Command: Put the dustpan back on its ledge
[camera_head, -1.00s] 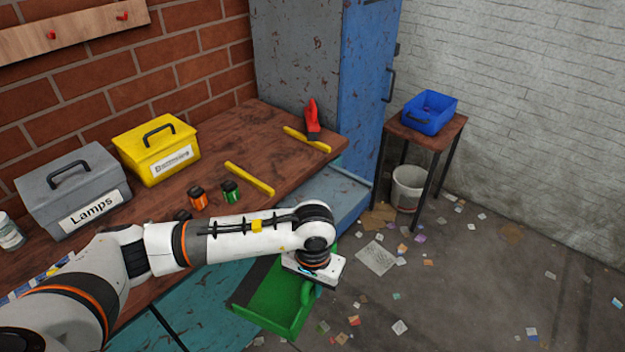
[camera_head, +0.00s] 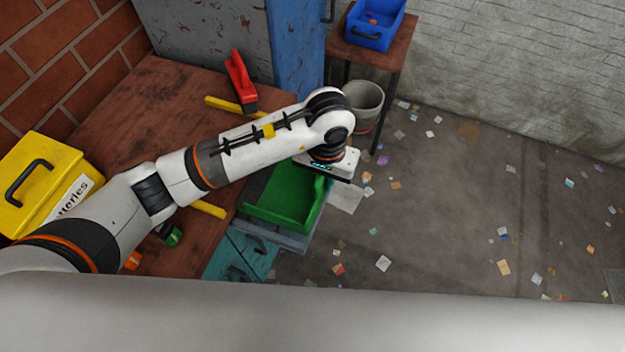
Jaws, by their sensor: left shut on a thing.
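The green dustpan (camera_head: 283,197) hangs at the right end of the wooden bench, its open tray facing up. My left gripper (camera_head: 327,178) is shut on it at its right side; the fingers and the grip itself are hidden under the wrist. A grey-blue ledge (camera_head: 272,235) shows just below the dustpan's near edge. I cannot tell whether the dustpan touches it. My right gripper is not in view.
On the wooden bench (camera_head: 155,100) are a red brush-like tool (camera_head: 240,80), yellow strips (camera_head: 228,105) and a yellow batteries box (camera_head: 40,180). A blue bin (camera_head: 374,25) sits on a small table, with a grey bucket (camera_head: 364,100) below. Litter dots the otherwise open floor at right.

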